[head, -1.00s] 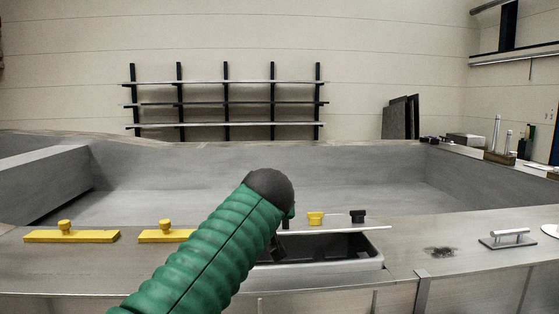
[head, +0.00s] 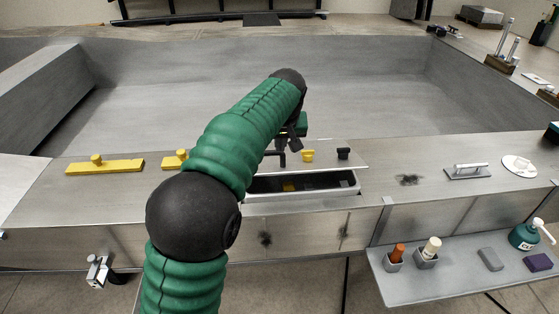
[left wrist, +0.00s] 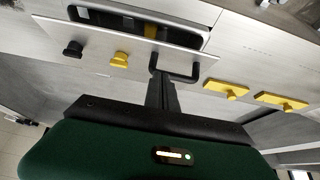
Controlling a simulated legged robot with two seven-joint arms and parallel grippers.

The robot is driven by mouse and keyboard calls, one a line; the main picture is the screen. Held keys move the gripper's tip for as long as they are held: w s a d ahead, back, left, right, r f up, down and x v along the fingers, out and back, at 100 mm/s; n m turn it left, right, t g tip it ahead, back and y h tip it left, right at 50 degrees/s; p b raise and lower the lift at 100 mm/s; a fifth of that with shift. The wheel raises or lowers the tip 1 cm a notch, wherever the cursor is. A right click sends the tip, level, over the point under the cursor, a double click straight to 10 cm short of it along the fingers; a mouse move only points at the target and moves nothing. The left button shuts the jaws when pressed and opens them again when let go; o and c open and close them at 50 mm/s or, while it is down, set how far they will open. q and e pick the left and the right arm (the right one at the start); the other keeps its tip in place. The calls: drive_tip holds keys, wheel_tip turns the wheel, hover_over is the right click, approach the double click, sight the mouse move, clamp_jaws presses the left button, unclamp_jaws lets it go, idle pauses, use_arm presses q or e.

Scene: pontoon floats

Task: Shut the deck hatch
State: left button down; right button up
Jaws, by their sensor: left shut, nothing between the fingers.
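The deck hatch is a flat grey sliding-type panel (head: 328,161) behind a dark rectangular opening (head: 325,181), which is uncovered. The panel carries a yellow knob (head: 308,155), a black knob (head: 344,153) and a black U-shaped handle (left wrist: 182,75). In the left wrist view the panel (left wrist: 95,58) lies beside the opening (left wrist: 140,22), with something yellow inside. My left gripper (head: 283,157) is shut and empty at the handle; its fingers (left wrist: 160,82) overlap one end of it. I cannot tell whether they touch. My right gripper is not in view.
Two yellow bars with knobs (head: 105,167) lie on the deck left of the hatch. A handled grey plate (head: 467,171) and white disc (head: 519,165) lie right. A lower shelf (head: 450,282) holds pots and a pump bottle (head: 525,235). A deep grey basin (head: 340,85) lies behind.

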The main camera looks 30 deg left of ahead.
use_arm(q)
drive_tip(key=p, duration=0.1)
hover_over(279, 194)
drive_tip(key=f, duration=0.3)
drive_tip(key=w+f, duration=0.1)
drive_tip(key=f, duration=0.1)
drive_tip(key=shift+a+f, duration=0.1)
drive_tip(key=shift+a, duration=0.2)
drive_tip(key=f, duration=0.2)
drive_tip(key=s+f, duration=0.1)
drive_tip(key=shift+d+f, duration=0.2)
drive_tip(key=shift+d, duration=0.05)
drive_tip(key=shift+d+f, duration=0.1)
drive_tip(key=shift+f, duration=0.1)
drive_tip(key=f+b, duration=0.3)
drive_tip(key=b, duration=0.2)
drive_tip(key=s+d+f+t+y+b, duration=0.1)
drive_tip(key=f+b, duration=0.1)
drive_tip(key=b, duration=0.3)
drive_tip(key=f+t+b, duration=0.1)
drive_tip(key=f+b, duration=0.2)
drive_tip(key=b, duration=0.2)
drive_tip(key=shift+s+d+f+y, duration=0.25)
drive_tip(key=shift+s+f+y, duration=0.05)
drive_tip(key=shift+s+f, duration=0.05)
drive_tip(key=shift+s+f+b, duration=0.1)
drive_tip(key=shift+f+b, duration=0.1)
drive_tip(key=shift+b, duration=0.3)
drive_tip(key=shift+s, duration=0.15)
